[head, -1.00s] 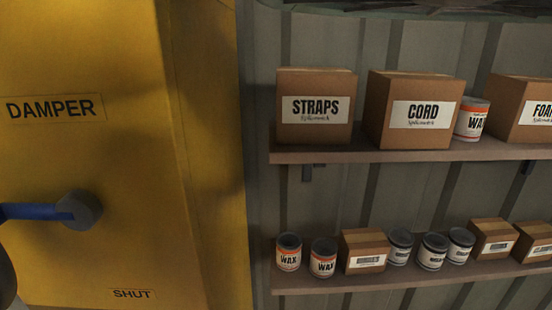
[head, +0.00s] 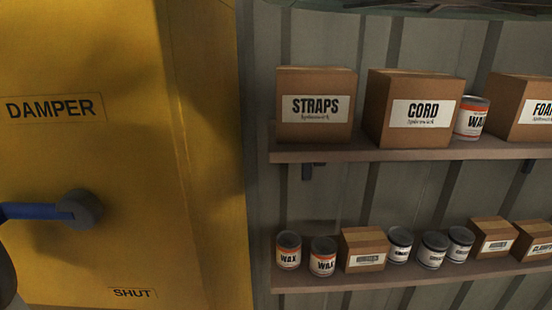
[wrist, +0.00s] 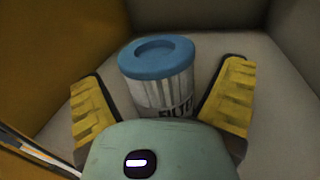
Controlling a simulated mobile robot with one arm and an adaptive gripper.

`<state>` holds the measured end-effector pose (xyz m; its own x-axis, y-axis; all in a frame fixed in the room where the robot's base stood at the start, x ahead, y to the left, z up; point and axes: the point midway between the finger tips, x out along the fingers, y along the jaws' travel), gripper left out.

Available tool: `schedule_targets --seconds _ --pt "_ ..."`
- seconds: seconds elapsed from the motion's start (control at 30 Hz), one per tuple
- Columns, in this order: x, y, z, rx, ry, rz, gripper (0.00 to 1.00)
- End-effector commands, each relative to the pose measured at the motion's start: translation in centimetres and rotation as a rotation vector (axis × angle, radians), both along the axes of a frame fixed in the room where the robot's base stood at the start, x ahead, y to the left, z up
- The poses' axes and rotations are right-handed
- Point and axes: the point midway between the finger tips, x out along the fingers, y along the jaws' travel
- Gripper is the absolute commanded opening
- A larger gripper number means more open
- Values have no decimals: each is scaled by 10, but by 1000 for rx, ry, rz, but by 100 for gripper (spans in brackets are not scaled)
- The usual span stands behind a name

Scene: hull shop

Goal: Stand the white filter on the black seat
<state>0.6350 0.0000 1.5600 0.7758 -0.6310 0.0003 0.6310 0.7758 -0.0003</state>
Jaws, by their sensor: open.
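The white filter (wrist: 158,88) shows in the wrist view, with a blue top and dark lettering partly reading "FILTE". It stands upright on a pale floor inside a box-like space. My gripper (wrist: 165,100) has its two yellow ridged fingers spread, one on each side of the filter, with gaps visible between them and the filter. The filter's lower part is hidden behind my gripper's body. The black seat is not visible in either view.
Yellow wall (wrist: 50,45) stands close on the left in the wrist view, with pale walls behind and right. The head view shows a yellow cabinet (head: 130,190) marked "DAMPER" with a blue handle (head: 35,211), and shelves (head: 400,150) of boxes and cans.

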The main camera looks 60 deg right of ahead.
Motion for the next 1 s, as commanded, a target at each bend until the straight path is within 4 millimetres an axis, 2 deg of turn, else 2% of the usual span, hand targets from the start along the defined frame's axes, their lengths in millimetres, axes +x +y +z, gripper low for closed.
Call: schedule_targets --seconds 0.13,0.27,1.0 --pt "0 0 4 3 -1 -1 93" --pt "-8 9 1 0 -4 5 93" --pt "-83 70 1 -3 -2 7 93"
